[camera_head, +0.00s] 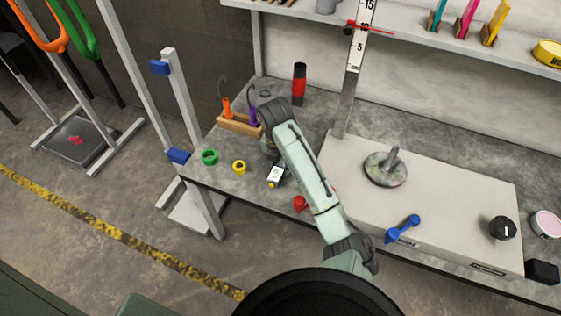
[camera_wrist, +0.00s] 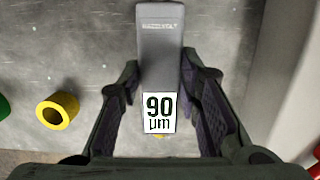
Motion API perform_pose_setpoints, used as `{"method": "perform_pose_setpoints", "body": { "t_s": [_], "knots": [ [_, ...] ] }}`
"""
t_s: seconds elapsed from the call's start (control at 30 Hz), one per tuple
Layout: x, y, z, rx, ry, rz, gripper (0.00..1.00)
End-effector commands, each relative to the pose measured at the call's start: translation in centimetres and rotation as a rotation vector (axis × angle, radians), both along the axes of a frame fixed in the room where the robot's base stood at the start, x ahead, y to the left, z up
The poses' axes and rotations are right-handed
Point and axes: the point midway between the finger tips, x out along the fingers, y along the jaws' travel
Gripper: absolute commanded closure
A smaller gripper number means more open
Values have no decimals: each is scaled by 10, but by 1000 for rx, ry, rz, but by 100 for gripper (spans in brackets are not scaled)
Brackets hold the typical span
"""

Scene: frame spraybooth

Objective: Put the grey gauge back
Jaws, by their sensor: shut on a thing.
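The grey gauge (camera_wrist: 160,60) shows in the wrist view as a long grey body with a white "90 µm" label at its near end. My gripper (camera_wrist: 160,108) has one finger on each side of it, closed on its near part. In the head view, the gauge's white label (camera_head: 275,174) shows just below my gripper (camera_head: 270,158), over the left part of the grey bench. My arm hides most of the gauge there. I cannot tell whether the gauge touches the bench top.
A yellow ring (camera_head: 239,167) and a green ring (camera_head: 209,157) lie left of my gripper. A wooden rack (camera_head: 238,126) with orange and purple tools stands behind them. A red-and-black cylinder (camera_head: 299,84) stands at the back. A white box (camera_head: 450,205) fills the right side.

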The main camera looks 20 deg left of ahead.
Motion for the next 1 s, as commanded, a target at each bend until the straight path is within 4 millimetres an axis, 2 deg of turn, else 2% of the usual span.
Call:
{"method": "perform_pose_setpoints", "body": {
  "t_s": [0.23, 0.27, 0.6, 0.87, 1.0],
  "knots": [
    [0, 0, 0, 0, -1, 0, 100],
    [0, 0, 0, 0, -1, 0, 68],
    [0, 0, 0, 0, 0, 0, 45],
    [0, 0, 0, 0, 0, 0, 45],
    [-1, 0, 7, 2, -2, 0, 45]
  ]
}}
